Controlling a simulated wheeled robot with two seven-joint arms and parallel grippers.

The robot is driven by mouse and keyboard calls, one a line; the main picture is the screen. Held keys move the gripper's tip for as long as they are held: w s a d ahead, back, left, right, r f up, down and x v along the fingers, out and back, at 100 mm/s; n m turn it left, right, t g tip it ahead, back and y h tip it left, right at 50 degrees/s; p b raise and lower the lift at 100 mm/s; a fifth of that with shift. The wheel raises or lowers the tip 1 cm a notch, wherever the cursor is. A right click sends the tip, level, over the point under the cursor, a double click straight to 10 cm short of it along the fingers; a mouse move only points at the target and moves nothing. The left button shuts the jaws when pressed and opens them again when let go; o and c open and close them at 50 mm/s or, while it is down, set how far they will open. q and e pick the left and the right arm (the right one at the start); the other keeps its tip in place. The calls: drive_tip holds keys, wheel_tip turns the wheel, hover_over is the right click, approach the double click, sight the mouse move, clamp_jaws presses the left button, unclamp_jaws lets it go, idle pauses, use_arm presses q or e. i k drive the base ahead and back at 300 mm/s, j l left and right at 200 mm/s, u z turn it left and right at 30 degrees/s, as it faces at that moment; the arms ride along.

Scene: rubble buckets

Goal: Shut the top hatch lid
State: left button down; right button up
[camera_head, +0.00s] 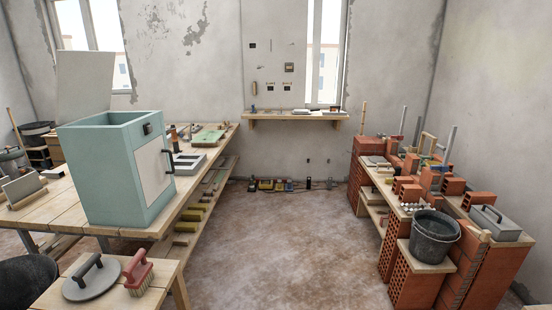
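The teal box (103,182) stands on the wooden workbench at the left. Its top hatch lid (86,83) is a pale grey panel standing upright at the back of the box, so the top is open. The top opening shows the inner walls, but the bottom inside is hidden. A white front door (155,168) with a dark handle is on the box's right-hand face and looks shut. Neither of my grippers shows in the head view.
A low stand in front holds a round float (91,280) and a red brush (138,274). The workbench (50,205) carries tools around the box. A brick shelf with a black bucket (434,236) is at the right. The middle floor (280,240) is clear.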

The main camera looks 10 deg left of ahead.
sight(85, 78)
drive_tip(key=i, duration=0.75)
drive_tip(key=i+l+u, duration=0.1)
drive_tip(key=i, duration=0.65)
drive_tip(key=i+u, duration=0.4)
drive_tip(key=i+l+u, duration=0.1)
drive_tip(key=i+u, duration=0.3)
drive_tip(key=i+l+u, duration=0.2)
drive_tip(key=u, duration=0.2)
drive_tip(key=i+l+u, duration=0.45)
drive_tip(key=k+j, duration=0.1)
